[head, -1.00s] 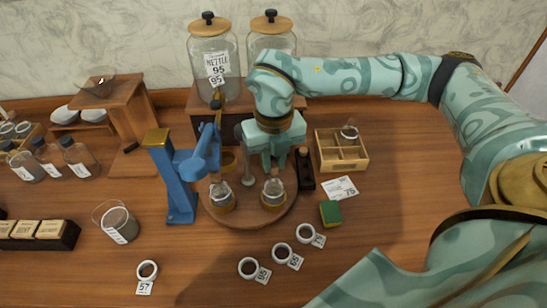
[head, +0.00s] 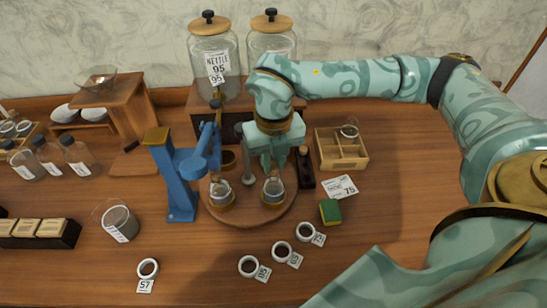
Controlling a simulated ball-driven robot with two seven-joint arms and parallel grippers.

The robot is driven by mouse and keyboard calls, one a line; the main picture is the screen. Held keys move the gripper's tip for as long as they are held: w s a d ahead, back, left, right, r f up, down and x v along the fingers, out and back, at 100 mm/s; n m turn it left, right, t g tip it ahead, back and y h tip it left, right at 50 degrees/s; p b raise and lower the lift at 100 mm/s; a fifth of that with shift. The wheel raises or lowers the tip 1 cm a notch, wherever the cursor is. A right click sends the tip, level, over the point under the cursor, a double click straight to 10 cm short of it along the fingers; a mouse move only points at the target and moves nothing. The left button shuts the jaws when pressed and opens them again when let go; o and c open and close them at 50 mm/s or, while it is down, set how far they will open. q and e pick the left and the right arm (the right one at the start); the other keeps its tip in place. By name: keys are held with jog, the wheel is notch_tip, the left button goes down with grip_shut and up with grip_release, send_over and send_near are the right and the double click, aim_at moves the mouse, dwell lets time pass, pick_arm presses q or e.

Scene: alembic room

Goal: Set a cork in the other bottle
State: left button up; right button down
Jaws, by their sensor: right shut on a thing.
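Two small glass bottles stand on a round wooden board (head: 247,218) in the middle of the table. The left bottle (head: 221,195) stands near the blue press (head: 180,178). The right bottle (head: 273,192) stands directly under my right gripper (head: 272,170). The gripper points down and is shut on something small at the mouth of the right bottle. The fingers hide most of it, so I cannot tell if it is a cork. My left gripper is not in view.
A divided wooden box (head: 341,150) and a green-yellow sponge (head: 330,211) lie to the right. Several white rings with number tags lie in front. A glass pail (head: 120,222) stands at the left. Two tall jars (head: 213,60) stand behind. The front right of the table is partly covered by my arm.

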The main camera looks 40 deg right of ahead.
aim_at(274, 165)
jog(key=shift+f, duration=0.6)
dwell(1.1)
jog(key=c, duration=0.9)
grip_release()
jog(key=shift+o, duration=0.2)
jog(key=shift+r+p, duration=2.95)
jog(key=shift+r, duration=0.6)
jog(key=shift+f, duration=0.1)
